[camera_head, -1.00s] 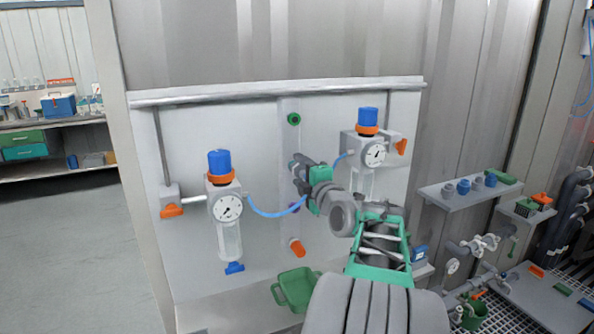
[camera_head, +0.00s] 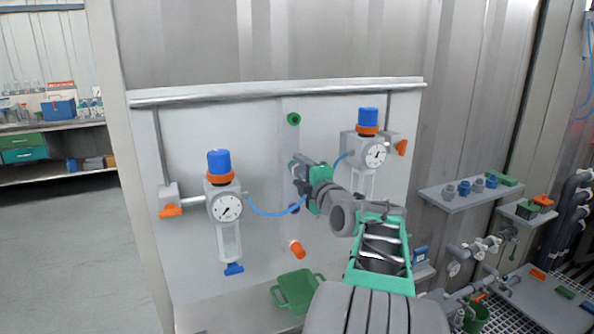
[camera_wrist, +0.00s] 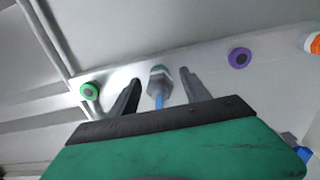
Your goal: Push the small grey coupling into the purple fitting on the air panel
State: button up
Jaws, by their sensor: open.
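The small grey coupling (camera_wrist: 158,76) shows in the wrist view with a blue hose (camera_wrist: 158,100) at its near end. It sits at the panel strip, between the green-ringed and purple fittings. My gripper (camera_wrist: 159,80) is open, with one finger on each side of the coupling and visible gaps to both. The purple fitting (camera_wrist: 240,58) is to the right of the fingers in the wrist view, with nothing in its dark centre. In the head view my gripper (camera_head: 297,172) is at the panel, above the partly covered purple fitting (camera_head: 294,208); the coupling is hidden there.
The air panel (camera_head: 190,262) carries two gauge units with blue caps (camera_head: 219,164) (camera_head: 368,119). A green-ringed fitting (camera_head: 294,119) is above my gripper, an orange fitting (camera_head: 297,250) below. A blue hose (camera_head: 265,212) loops from the left gauge. A green bin (camera_head: 296,291) stands below.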

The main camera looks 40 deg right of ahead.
dwell(0.4)
grip_shut()
dwell(0.5)
jog(key=shift+s+f+b, duration=0.1)
jog(key=shift+b, duration=0.4)
jog(key=b+v, duration=0.4)
jog(key=v, duration=0.2)
jog(key=shift+b, duration=0.3)
dwell(0.6)
jog(key=shift+r, duration=0.25)
